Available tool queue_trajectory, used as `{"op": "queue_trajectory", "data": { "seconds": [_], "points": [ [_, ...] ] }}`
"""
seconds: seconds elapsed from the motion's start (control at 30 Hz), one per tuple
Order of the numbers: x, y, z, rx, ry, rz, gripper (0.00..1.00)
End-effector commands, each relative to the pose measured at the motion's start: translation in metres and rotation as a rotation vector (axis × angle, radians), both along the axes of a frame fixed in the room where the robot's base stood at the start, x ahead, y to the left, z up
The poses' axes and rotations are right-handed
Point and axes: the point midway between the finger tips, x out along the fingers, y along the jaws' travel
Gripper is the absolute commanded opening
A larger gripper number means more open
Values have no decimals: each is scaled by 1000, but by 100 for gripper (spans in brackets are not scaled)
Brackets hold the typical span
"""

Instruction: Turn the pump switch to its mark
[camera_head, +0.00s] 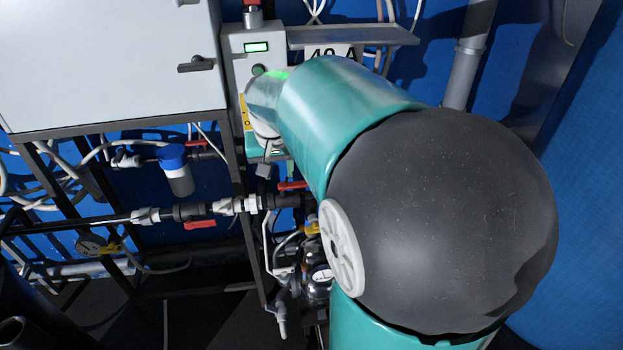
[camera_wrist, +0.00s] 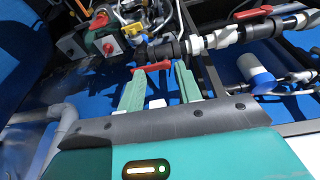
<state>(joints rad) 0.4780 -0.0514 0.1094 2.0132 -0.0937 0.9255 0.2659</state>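My gripper (camera_wrist: 159,70) shows in the wrist view with its two green fingers apart. A red valve handle (camera_wrist: 152,66) appears between and just beyond the fingertips; I cannot tell whether they touch it. A red knob (camera_wrist: 110,45) sits on a small box at the upper left of the wrist view, apart from the fingers. I cannot tell whether this knob is the pump switch, and no mark is readable.
A dark pipe (camera_head: 190,211) with red valve handles runs across the frame. A blue-capped white filter (camera_head: 176,172) hangs left of my arm. A large grey cabinet (camera_head: 110,60) stands at upper left. A shelf (camera_head: 350,36) projects above my arm. Hoses and cables crowd the wall.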

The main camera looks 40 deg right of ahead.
Motion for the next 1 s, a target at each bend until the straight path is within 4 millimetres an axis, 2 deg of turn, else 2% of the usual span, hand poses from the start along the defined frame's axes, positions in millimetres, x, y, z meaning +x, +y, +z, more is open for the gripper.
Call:
{"op": "queue_trajectory", "data": {
  "seconds": [0.03, 0.2, 0.37, 0.5, 0.7, 0.83, 1.0],
  "points": [
    [6, -20, -11, 12, 17, -45, 35],
    [21, -79, -42, 47, 53, -184, 35],
    [26, -137, -79, 88, 83, -316, 35],
    [23, -189, -116, 128, 104, -432, 35],
    [7, -259, -176, 190, 127, -598, 35],
    [-6, -290, -206, 221, 135, -679, 35],
    [-13, -307, -224, 239, 137, -727, 35]
  ]
}}
